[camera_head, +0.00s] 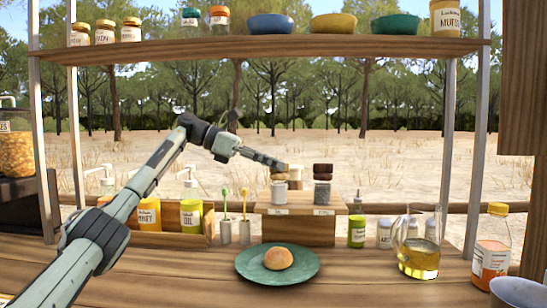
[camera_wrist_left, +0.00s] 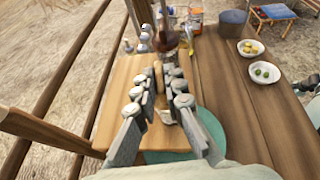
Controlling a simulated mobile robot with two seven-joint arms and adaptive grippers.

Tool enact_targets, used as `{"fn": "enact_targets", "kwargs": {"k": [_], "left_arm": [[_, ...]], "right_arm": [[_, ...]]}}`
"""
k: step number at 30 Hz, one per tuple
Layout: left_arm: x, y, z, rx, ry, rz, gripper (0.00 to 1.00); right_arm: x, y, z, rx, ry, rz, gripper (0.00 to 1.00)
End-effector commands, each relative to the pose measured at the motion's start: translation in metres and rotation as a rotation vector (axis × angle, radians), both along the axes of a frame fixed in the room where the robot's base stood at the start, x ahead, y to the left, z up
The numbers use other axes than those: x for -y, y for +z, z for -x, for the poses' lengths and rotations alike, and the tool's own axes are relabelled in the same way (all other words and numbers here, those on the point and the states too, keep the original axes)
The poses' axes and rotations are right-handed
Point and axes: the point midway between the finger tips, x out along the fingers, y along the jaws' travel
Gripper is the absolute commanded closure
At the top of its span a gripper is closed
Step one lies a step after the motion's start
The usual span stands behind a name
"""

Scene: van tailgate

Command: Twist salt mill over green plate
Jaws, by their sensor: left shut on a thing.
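The green plate (camera_head: 250,266) lies on the counter with a round bun (camera_head: 278,258) on it. It also shows partly behind my gripper in the left wrist view (camera_wrist_left: 209,126). The salt mill (camera_head: 279,192), with a light wooden top and pale contents, stands on a small wooden stand, left of a darker mill (camera_head: 322,190). My left gripper (camera_head: 282,168) is at the salt mill's top. In the left wrist view its fingers (camera_wrist_left: 160,95) close around the light wooden part (camera_wrist_left: 159,77), which they partly hide.
The wooden stand (camera_head: 315,232) is behind the plate. A bottle box (camera_head: 168,238) and two brushes in holders are to its left; an oil jug (camera_head: 418,258) and an orange-labelled bottle (camera_head: 491,250) are right. A shelf (camera_head: 270,48) with bowls and jars spans above.

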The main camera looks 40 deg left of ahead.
Motion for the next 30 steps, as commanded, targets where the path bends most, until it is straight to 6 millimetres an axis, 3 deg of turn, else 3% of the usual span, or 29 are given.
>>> {"fn": "enact_targets", "kwargs": {"k": [13,30], "left_arm": [[-0.0005,0.0015,-0.0020,0.003,-0.139,0.000,1.00],[-0.0011,-0.0008,-0.0021,0.000,-0.162,-0.004,1.00]], "right_arm": [[0.0022,-0.0084,0.0065,-0.009,0.007,0.005,0.57],[0.0021,-0.0089,0.0067,-0.010,0.008,0.005,0.57]]}}
